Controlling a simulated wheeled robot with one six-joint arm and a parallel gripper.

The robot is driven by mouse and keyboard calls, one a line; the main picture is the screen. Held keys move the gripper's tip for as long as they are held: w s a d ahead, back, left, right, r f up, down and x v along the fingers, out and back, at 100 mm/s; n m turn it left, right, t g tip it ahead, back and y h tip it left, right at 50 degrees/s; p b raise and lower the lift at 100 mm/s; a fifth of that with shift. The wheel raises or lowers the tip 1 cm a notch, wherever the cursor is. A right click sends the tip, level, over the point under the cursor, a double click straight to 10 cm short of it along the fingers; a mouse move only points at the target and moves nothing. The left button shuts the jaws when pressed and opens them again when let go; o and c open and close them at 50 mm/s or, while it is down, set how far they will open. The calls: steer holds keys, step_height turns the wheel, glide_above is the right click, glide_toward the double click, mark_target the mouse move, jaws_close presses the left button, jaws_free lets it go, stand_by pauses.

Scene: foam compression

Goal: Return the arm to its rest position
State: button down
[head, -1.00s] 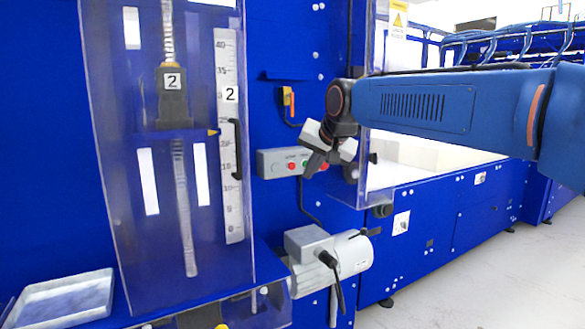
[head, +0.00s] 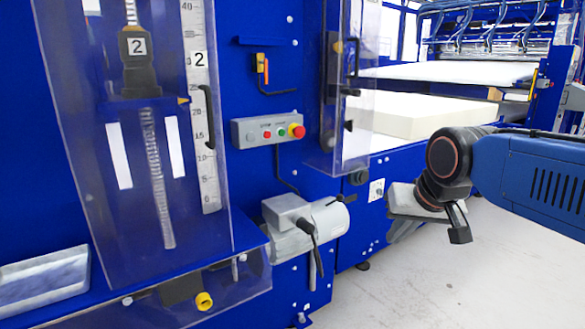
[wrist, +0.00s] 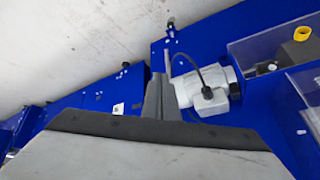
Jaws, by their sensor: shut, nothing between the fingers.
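My arm reaches in from the right edge of the head view. My gripper (head: 402,232) hangs below the dark wrist joint, over the grey floor and in front of the blue machine base. It is apart from the machine. In the wrist view my gripper (wrist: 158,98) shows as a narrow grey shape with its fingers together and nothing held. The push-button box (head: 268,131), with its red, green and red-yellow buttons, stands clear to the left of the gripper.
A grey motor (head: 318,226) juts from the machine left of my gripper. A clear guard door (head: 345,90) stands beside the white foam block (head: 425,122). The clear cover with a scale (head: 203,120) is further left. The grey floor (head: 400,290) is open.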

steer(key=s+d+f, duration=0.3)
steer(key=s+f, duration=0.3)
steer(key=s, duration=0.1)
steer(key=s+d+f+g+h, duration=0.1)
steer(key=s+d+f, duration=0.3)
steer(key=s+f, duration=0.3)
steer(key=shift+s+f+n, duration=0.3)
steer(key=shift+s, duration=0.4)
stand_by(0.3)
